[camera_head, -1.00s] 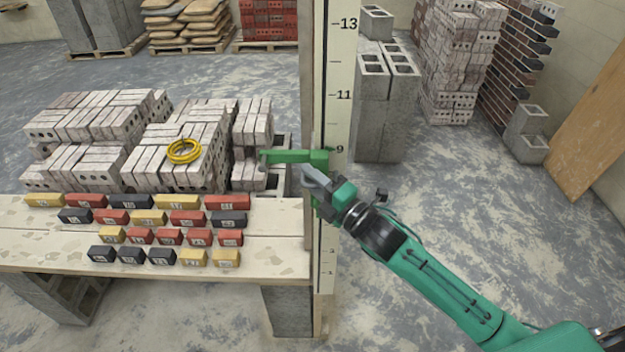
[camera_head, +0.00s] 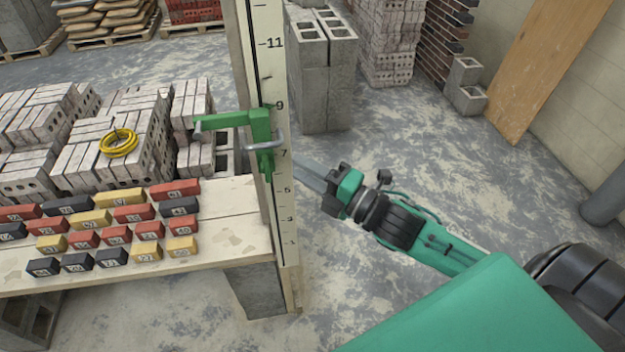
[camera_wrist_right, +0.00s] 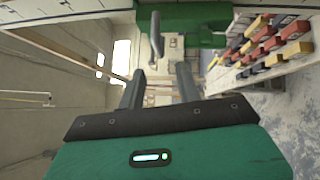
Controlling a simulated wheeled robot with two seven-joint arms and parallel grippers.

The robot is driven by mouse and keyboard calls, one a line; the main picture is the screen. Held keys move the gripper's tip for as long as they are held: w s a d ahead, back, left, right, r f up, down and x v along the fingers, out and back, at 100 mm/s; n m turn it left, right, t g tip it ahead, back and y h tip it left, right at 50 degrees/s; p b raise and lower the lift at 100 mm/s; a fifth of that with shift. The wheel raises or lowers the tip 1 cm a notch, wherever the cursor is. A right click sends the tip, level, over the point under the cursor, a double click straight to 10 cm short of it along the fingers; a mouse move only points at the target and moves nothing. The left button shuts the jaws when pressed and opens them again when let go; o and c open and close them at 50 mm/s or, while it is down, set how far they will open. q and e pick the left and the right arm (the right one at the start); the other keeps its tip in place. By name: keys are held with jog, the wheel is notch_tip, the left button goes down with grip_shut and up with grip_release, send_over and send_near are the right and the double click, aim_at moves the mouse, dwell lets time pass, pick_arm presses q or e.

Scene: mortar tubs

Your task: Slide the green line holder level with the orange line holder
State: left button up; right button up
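The green line holder (camera_head: 262,138) is on the upright post beside the white number scale, its body between about the 9 and 7 marks and its arm reaching left. A grey handle (camera_head: 266,144) sticks out from its side. In the right wrist view the green holder (camera_wrist_right: 200,22) spans the top, with the grey handle (camera_wrist_right: 155,38) hanging ahead of the fingers. My right gripper (camera_head: 302,168) is just right of the holder. Its two fingers (camera_wrist_right: 158,82) are apart with nothing between them. The orange line holder is not in view. My left gripper is not in view.
A plank bench (camera_head: 225,228) with several numbered red, black and yellow blocks stands left of the scale (camera_head: 272,90). Pale brick stacks and a yellow line coil (camera_head: 118,143) lie behind. Grey concrete blocks (camera_head: 325,80) stand beyond the post. The floor at right is open.

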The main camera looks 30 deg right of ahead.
jog(key=shift+s+d, duration=0.35)
jog(key=shift+s, duration=0.25)
